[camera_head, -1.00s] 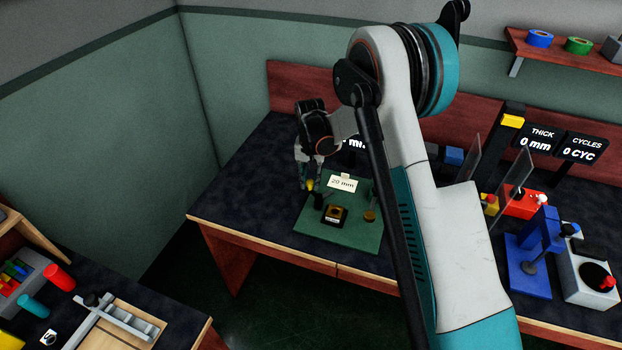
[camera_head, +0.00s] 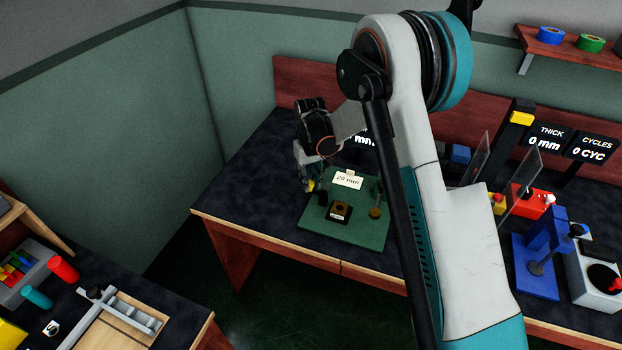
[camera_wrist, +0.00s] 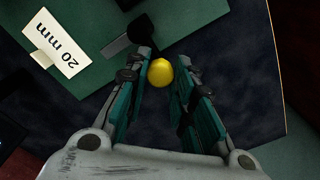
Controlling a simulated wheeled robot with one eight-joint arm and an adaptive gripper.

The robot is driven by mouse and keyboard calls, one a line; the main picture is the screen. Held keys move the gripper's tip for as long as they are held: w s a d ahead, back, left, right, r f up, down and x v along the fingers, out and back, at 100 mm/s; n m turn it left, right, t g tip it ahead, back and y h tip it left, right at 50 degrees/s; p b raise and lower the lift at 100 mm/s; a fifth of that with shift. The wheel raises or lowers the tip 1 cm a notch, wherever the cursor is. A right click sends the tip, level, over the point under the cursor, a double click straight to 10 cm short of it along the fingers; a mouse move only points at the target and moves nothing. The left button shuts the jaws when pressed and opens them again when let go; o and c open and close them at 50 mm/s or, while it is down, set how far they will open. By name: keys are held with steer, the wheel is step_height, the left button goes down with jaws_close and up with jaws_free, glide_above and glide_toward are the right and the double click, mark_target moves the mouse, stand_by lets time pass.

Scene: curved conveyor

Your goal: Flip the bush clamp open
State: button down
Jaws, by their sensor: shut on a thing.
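The green board (camera_head: 372,232) stands on the dark bench, with a small dark block (camera_head: 340,212) holding a brownish piece in its middle. At its left side is the bush clamp's black lever (camera_wrist: 117,45), ending in a yellow knob (camera_wrist: 160,72). The knob also shows in the head view (camera_head: 311,186), below my fingers. My gripper (camera_wrist: 162,78) is shut on the yellow knob, which sits between its fingertips. In the head view my gripper (camera_head: 308,184) is over the board's left edge. The fingers partly hide the lever there.
A "20 mm" card (camera_head: 348,179) stands at the back of the board. A brass-coloured knob (camera_head: 376,212) is at its right. My arm covers the bench right of it. A blue press (camera_head: 537,255) stands further right. The bench left of the board is clear.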

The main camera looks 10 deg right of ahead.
mark_target(310, 182)
stand_by(0.4)
steer(key=c, duration=1.3)
jaws_free()
steer(key=shift+c, duration=0.2)
step_height(310, 182, up, 12)
